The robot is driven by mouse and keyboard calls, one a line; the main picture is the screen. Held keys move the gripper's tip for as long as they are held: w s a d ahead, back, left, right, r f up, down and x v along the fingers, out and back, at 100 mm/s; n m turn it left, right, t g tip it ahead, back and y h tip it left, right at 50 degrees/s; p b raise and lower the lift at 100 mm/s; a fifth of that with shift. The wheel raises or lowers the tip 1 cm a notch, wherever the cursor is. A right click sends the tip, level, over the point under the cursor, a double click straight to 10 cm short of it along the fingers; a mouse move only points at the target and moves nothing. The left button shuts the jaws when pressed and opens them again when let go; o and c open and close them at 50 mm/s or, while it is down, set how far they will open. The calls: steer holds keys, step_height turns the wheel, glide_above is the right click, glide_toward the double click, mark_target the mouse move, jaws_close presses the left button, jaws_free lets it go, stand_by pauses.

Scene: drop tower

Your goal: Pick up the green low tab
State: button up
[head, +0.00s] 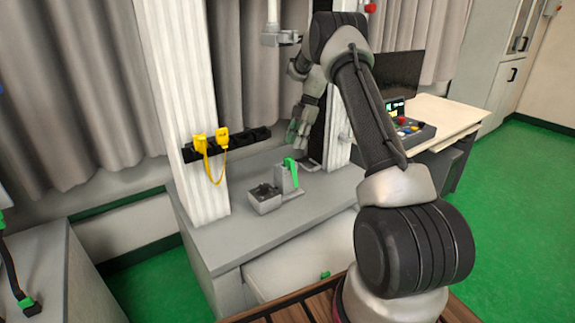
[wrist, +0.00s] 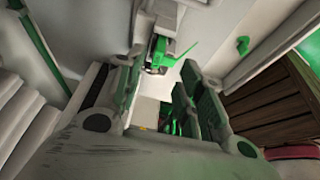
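My gripper (head: 297,138) hangs above the grey bench, just behind and above a small grey upright block (head: 285,180). A bright green piece (head: 290,165) sits at the top of that block. In the wrist view my gripper (wrist: 163,70) is open, with its green-padded fingers apart and nothing clearly held between them. A small green tab (head: 325,274) also shows low on the white cabinet front below the bench. A green tab on a pale panel shows at the upper right of the wrist view (wrist: 242,46). I cannot tell for certain which green piece is the low tab.
A dark-topped grey box (head: 264,199) stands beside the block. A control panel (head: 408,130) and monitor stand on a desk at right. The bench front (head: 230,245) is clear.

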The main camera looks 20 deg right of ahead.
mark_target(289, 157)
steer(key=x, duration=0.6)
steer(key=shift+w+a+f, duration=0.1)
steer(key=shift+a+f, duration=0.25)
jaws_close()
